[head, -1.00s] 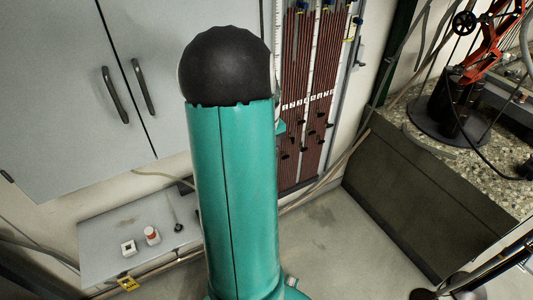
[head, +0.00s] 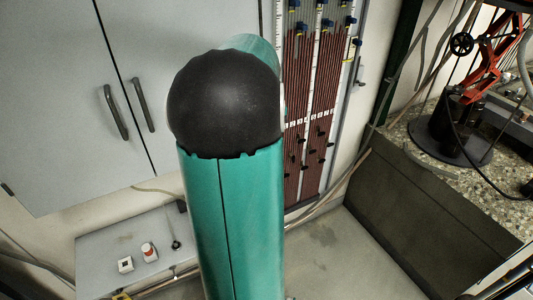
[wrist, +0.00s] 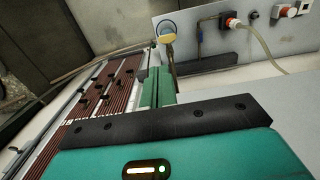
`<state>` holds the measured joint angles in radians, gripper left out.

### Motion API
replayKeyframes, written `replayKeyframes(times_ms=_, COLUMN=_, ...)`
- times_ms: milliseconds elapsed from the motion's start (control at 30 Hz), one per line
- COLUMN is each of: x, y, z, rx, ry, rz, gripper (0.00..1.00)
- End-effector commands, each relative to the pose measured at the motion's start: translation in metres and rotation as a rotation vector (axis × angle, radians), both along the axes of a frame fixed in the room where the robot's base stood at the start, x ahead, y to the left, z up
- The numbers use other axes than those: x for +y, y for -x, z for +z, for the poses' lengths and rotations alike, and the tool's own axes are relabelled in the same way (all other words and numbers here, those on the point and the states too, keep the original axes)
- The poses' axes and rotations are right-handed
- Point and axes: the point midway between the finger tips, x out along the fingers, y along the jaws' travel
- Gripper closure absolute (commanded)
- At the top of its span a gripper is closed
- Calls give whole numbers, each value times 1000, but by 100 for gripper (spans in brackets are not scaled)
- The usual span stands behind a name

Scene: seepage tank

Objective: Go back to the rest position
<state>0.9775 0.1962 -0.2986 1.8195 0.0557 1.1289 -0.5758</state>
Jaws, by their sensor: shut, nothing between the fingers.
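My gripper (wrist: 157,88) shows in the wrist view, its teal fingers together with nothing between them. They point towards a grey panel and appear clear of it, though the exact gap cannot be told. In the head view my teal arm with its black rounded joint stands upright in the middle. It hides my gripper there and covers part of the wall behind.
A manometer board (head: 312,110) with brown tubes hangs on the wall; it also shows in the wrist view (wrist: 95,100). A grey cabinet (head: 60,80) is at left, above a switch panel (head: 105,248). A gravel-topped tank (head: 440,170) stands at right. Floor (head: 330,240) between is clear.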

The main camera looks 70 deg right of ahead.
Motion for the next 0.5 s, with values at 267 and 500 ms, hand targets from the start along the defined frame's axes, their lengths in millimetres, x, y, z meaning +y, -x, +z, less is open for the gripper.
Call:
replayKeyframes(times_ms=267, x=1, y=-1, z=21, rx=0, ry=-1, rz=1, gripper=100)
replayKeyframes(times_ms=500, x=0, y=0, z=21, rx=0, ry=-1, rz=0, gripper=100)
